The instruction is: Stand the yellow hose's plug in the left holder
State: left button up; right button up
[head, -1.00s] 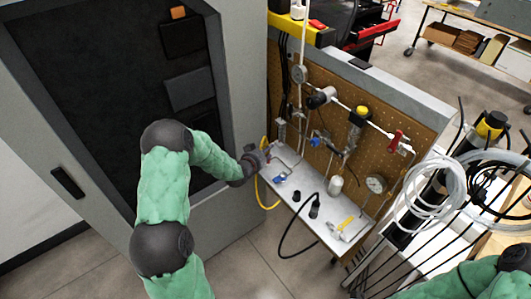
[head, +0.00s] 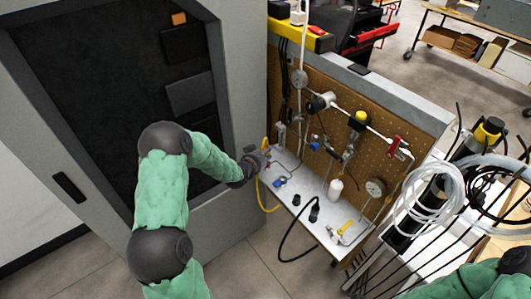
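The yellow hose (head: 261,194) hangs in a loop at the left end of the white shelf, beside my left gripper (head: 266,158). The gripper is small and partly hidden by its wrist, so I cannot tell whether it is shut on the hose. The hose's plug cannot be made out. A short black holder (head: 297,198) stands on the shelf. To its right, a taller black piece (head: 314,211) stands with a black hose (head: 283,243) looping down from it. My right gripper is out of view; only part of that arm shows at the lower right.
The white shelf (head: 308,228) runs along a brown pegboard (head: 375,150) with pipes, valves and a gauge (head: 375,187). A yellow-handled item (head: 345,227) lies at its right end. A grey cabinet (head: 235,60) stands close on the left. Coiled clear tubing (head: 432,205) is at the right.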

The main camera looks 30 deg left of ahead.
pick_arm(q)
jog(key=s+d+r, duration=0.2)
jog(key=s+d, duration=0.5)
jog(key=d, duration=0.6)
jog(key=shift+s+d, duration=0.15)
jog(key=shift+s, duration=0.2)
jog(key=shift+s+d+f+b, duration=0.25)
jog(key=shift+s+d+f, duration=0.2)
jog(key=shift+d, duration=0.45)
jog(key=shift+s+d+f+b, duration=0.2)
jog(key=shift+s+d+f, duration=0.1)
jog(key=shift+s+d, duration=0.45)
jog(key=shift+s+d+f+b, duration=0.25)
jog(key=shift+s+d+f, duration=0.15)
jog(key=shift+d, duration=0.6)
jog(key=shift+w+f+b, duration=0.75)
jog(key=shift+f+b, duration=0.1)
jog(key=shift+f, duration=0.25)
jog(key=shift+f+b, duration=0.35)
jog(key=shift+b, duration=0.15)
jog(key=shift+f+b, duration=0.3)
jog(key=shift+f+b, duration=0.5)
dwell(0.8)
